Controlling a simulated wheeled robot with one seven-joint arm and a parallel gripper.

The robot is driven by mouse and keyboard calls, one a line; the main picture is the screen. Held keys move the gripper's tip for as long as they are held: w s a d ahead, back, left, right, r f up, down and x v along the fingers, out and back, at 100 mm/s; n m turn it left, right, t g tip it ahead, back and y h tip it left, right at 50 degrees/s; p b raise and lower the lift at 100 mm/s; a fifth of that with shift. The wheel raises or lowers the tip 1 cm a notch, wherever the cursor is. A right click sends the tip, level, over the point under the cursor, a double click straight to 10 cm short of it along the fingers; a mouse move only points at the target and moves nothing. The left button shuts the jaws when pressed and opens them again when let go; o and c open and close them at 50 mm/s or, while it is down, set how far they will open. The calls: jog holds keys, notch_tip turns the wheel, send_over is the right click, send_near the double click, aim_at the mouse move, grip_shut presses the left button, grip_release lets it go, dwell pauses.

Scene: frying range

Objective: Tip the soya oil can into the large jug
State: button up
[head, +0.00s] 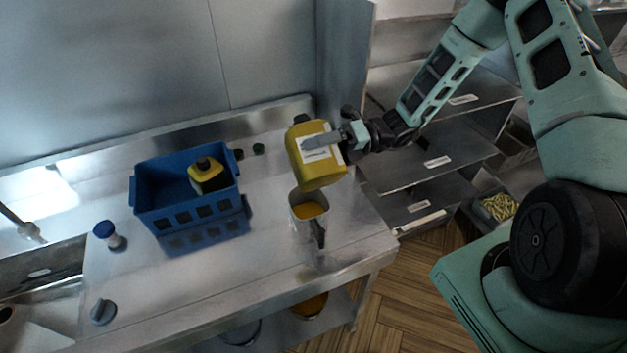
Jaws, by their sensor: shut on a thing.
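My gripper (327,142) is shut on a yellow can (323,171) with a white label, which I take for the soya oil can. It holds the can above the steel counter, over the back of the large jug. The can looks tilted; its dark top points up and back, and its lower end is near the jug's rim. The large jug (299,198) is pale, stands upright on the counter and has yellow-orange contents visible inside. Its dark handle points to the front. I see no stream between can and jug. The far side of the can is hidden.
A blue crate (190,213) stands left on the counter with a yellow, dark-capped container (206,175) in it. A blue-capped shaker (109,235), a grey knob-like piece (103,311) and small dark caps (258,149) are nearby. Shelves (421,158) stand right; a sink is at lower left.

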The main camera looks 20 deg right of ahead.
jog(key=n, duration=0.2)
jog(key=n+b, duration=0.1)
jog(key=n, duration=0.3)
jog(key=shift+r+b, duration=0.3)
jog(key=shift+r, duration=0.1)
jog(key=n, duration=0.2)
jog(key=n+b, duration=0.1)
jog(key=n, duration=0.1)
jog(key=shift+r, duration=0.35)
jog(key=shift+r+n+b, duration=0.3)
jog(key=shift+n+b, duration=0.1)
jog(key=shift+n, duration=0.7)
